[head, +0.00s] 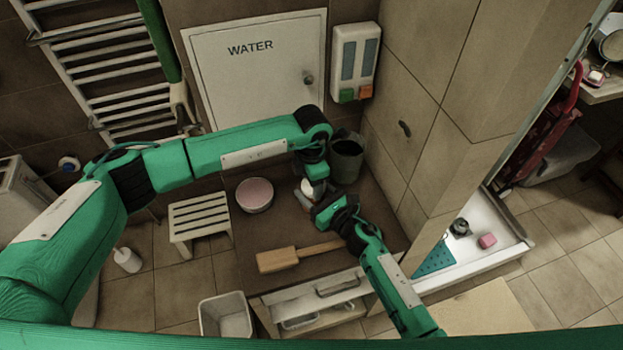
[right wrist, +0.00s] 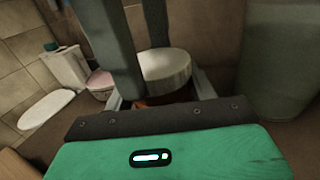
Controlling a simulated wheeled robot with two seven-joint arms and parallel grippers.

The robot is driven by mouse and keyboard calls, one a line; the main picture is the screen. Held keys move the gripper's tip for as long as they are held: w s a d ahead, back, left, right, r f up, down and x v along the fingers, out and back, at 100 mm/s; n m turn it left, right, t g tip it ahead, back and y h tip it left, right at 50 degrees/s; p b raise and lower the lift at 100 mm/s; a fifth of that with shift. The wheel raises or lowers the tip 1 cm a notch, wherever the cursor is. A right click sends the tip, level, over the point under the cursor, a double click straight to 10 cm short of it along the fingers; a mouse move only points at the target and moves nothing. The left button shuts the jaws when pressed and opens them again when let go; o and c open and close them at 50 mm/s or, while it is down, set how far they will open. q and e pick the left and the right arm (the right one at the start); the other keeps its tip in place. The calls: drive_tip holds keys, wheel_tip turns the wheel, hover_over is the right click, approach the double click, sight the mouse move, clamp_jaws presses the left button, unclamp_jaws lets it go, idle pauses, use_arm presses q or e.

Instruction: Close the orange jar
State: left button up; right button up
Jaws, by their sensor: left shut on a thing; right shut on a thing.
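The orange jar (right wrist: 150,101) shows only as a small orange strip in the right wrist view, low between my right gripper's fingers. A round, pale lid (right wrist: 165,66) sits directly above it, and it shows as a white spot in the head view (head: 308,187). I cannot tell whether the lid is fully seated. My left gripper (head: 316,184) comes down from above and is shut on the lid; its grey fingers also reach it in the right wrist view. My right gripper (head: 318,207) is shut on the jar from the front right. The grippers hide most of the jar.
A pink-filled bowl (head: 254,194) and a slatted stool (head: 200,207) stand to the left. A dark bin (head: 347,158) stands close behind right. A wooden paddle (head: 278,260) lies in front. A tiled wall corner (head: 425,150) rises to the right.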

use_arm(q)
drive_tip(key=shift+a+f, duration=0.1)
drive_tip(key=shift+f, duration=0.45)
drive_tip(key=shift+f, duration=0.35)
drive_tip(key=c, duration=0.5)
drive_tip(key=shift+o, duration=0.2)
drive_tip(key=shift+a, duration=0.1)
drive_tip(key=shift+s+f, duration=0.1)
drive_tip(key=shift+f, duration=0.05)
drive_tip(key=shift+r+g+y, duration=0.4)
drive_tip(key=shift+r+y, duration=0.05)
drive_tip(key=shift+y, duration=0.05)
drive_tip(key=shift+d+r, duration=0.3)
drive_tip(key=shift+c, duration=0.2)
